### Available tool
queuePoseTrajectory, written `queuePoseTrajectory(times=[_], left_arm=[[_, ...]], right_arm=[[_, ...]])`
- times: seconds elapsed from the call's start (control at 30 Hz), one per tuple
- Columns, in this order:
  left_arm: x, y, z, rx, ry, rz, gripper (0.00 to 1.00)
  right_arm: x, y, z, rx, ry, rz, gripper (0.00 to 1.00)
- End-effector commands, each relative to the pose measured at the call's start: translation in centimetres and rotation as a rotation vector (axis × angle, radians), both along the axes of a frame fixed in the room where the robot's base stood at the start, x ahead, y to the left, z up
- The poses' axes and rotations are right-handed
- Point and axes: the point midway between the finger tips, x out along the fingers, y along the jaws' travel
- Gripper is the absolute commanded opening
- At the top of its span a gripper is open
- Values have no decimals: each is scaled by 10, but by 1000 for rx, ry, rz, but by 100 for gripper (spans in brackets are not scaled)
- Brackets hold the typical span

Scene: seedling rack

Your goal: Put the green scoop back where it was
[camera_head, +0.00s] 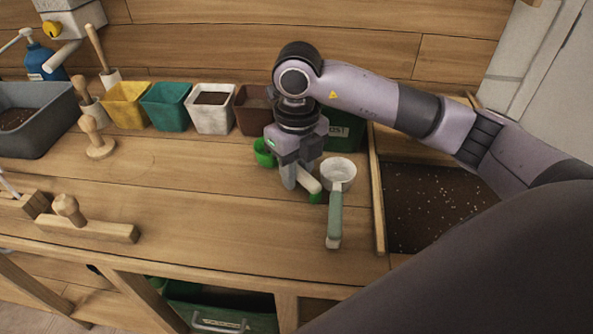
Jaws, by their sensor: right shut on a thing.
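The green scoop (264,153) is at the right part of the wooden bench. Its green bowl shows to the left of my right gripper (301,181), and a pale handle with a green end shows to the right of the fingers. The right gripper points down and is shut on this scoop; the fingers hide its middle. I cannot tell whether the scoop touches the bench. My left gripper is not in view.
A white scoop (338,172) with a grey-green handle lies just right of the gripper. Behind stand yellow (127,105), teal (167,105), white (211,108) and brown (253,110) pots. A soil bed (425,205) is at right. The middle bench is clear.

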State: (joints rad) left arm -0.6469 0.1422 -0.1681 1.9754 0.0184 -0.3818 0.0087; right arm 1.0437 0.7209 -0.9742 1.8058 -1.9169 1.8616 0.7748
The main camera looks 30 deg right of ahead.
Motion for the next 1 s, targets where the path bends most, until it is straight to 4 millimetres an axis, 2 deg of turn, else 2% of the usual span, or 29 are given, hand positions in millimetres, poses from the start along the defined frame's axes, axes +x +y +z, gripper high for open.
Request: queuePoseTrajectory(times=[0.4, 0.43, 0.5, 0.83, 1.0], left_arm=[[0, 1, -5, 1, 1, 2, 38], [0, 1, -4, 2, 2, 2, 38], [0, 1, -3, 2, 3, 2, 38], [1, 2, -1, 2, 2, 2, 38], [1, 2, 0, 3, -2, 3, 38]], right_arm=[[0, 0, -10, 1, -2, 0, 0], [0, 0, -8, 1, -2, -1, 37], [0, 0, -8, 1, -2, -1, 53], [0, 0, -5, 1, -2, -1, 53], [1, 0, 15, 2, -6, 0, 53]])
